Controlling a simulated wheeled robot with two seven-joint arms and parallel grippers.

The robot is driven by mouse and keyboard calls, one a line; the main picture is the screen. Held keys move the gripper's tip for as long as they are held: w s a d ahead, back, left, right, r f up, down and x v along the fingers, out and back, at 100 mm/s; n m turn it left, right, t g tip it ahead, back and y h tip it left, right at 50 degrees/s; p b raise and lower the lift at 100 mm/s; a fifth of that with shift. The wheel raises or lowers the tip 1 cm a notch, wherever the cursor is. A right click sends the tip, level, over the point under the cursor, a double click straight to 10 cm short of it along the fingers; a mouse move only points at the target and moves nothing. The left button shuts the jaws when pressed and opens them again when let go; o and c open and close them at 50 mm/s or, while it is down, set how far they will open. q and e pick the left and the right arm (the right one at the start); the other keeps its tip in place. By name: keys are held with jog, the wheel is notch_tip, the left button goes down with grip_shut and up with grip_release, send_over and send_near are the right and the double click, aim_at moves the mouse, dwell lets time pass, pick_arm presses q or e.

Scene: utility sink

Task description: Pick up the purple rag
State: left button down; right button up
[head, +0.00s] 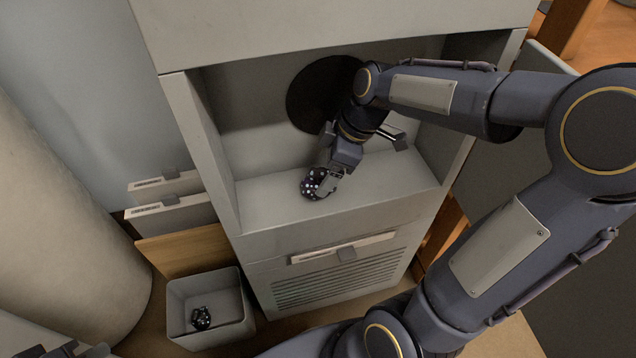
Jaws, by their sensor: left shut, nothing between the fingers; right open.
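A small crumpled dark purple rag (311,185) with pale spots lies on the floor of the cabinet's open compartment, near its front edge. My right gripper (327,180) reaches into the compartment from the right and points down at the rag. Its fingers are open and right at the rag, with one finger covering part of it. I cannot tell whether they touch it. My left gripper (72,350) shows only in part at the bottom left edge, shut and empty, far from the rag.
The compartment (262,205) has side walls and a low front ledge, with a round dark opening (312,92) at its back. A grey bin (245,325) on the floor holds a dark spotted item (201,318). A pale cylinder (60,220) stands at left.

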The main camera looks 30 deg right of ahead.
aim_at(316, 182)
jog(key=b+x, duration=0.2)
jog(key=x, duration=0.3)
jog(key=shift+w, duration=0.2)
jog(key=shift+r, duration=0.1)
jog(key=c, duration=1.1)
